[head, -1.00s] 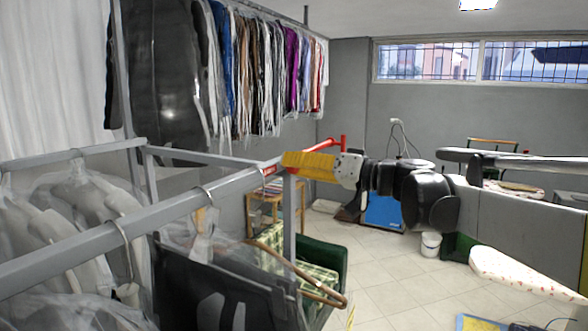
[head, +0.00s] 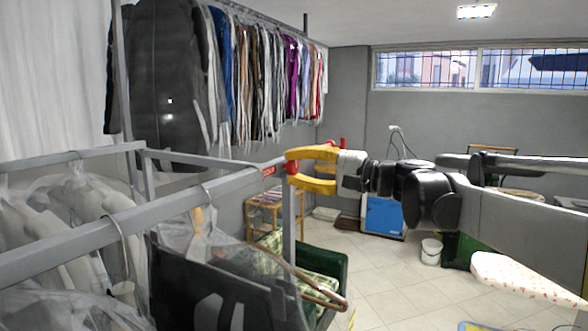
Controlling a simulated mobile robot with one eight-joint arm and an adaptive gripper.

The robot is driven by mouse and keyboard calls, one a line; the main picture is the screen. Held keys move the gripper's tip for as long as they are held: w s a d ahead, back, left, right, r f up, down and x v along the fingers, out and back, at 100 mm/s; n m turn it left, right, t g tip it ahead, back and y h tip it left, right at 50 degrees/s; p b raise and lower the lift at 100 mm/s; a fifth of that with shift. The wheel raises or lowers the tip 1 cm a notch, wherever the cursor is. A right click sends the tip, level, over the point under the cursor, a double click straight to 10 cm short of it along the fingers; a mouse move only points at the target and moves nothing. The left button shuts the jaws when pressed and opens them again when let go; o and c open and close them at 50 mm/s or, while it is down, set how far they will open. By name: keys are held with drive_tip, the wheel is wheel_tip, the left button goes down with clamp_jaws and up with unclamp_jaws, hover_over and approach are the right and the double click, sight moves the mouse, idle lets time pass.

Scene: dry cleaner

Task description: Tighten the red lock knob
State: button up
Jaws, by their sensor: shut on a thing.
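The red lock knob (head: 292,167) shows as a small red patch at the end of the grey rail, by the top of its upright post. My gripper (head: 291,168) reaches in from the right with two yellow fingers, one above the other. Their tips are at the knob, shut on it, and hide much of it. More red (head: 332,143) shows just above and behind the upper finger; I cannot tell whether it belongs to the knob.
A grey garment rack (head: 130,222) with bagged clothes and hangers fills the left foreground. A red label (head: 269,171) sits on its rail beside the knob.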

drive_tip(key=shift+m, duration=0.6)
drive_tip(key=o, duration=1.2)
drive_tip(key=v, duration=1.2)
